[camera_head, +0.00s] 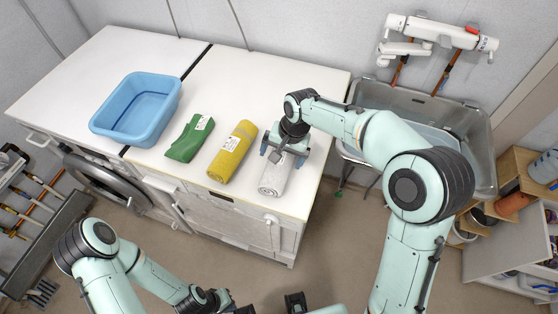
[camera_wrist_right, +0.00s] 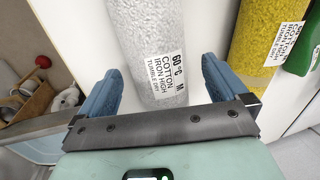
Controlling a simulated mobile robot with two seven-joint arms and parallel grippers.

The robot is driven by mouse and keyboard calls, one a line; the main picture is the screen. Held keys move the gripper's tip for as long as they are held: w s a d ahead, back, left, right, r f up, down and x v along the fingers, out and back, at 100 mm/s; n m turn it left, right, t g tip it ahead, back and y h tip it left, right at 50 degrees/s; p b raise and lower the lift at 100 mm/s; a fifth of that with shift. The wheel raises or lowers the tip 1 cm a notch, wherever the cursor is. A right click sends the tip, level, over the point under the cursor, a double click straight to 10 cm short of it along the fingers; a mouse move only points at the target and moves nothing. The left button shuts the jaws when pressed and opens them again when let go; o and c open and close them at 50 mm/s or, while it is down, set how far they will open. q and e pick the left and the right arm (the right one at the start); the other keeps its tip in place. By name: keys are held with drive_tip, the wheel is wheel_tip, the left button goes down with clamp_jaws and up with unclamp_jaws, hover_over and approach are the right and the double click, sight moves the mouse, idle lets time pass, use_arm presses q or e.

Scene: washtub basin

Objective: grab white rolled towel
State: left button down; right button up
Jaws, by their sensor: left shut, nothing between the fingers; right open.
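The white rolled towel (camera_head: 273,183) lies near the front right of the white counter, its far part hidden under my right gripper. In the right wrist view the towel (camera_wrist_right: 150,35) carries a printed white label and lies between the blue fingers. My right gripper (camera_head: 283,157) is open, with one finger on each side of the towel; the right wrist view also shows the gripper (camera_wrist_right: 158,85). I cannot tell whether the fingers touch it. My left gripper (camera_head: 238,307) is at the bottom edge of the head view, shut and empty, partly cut off.
A yellow rolled towel (camera_head: 233,151) lies left of the white one, then a green folded cloth (camera_head: 189,139). A blue basin (camera_head: 138,108) stands further left on the counter. A metal sink (camera_head: 478,135) is at the right. The counter behind the towels is clear.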

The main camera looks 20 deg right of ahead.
drive_tip(key=x, duration=0.2)
drive_tip(key=shift+w+a+f, duration=0.1)
drive_tip(key=shift+w+f, duration=0.05)
drive_tip(key=shift+f, duration=0.2)
drive_tip(key=c, duration=1)
drive_tip(key=shift+r, duration=0.15)
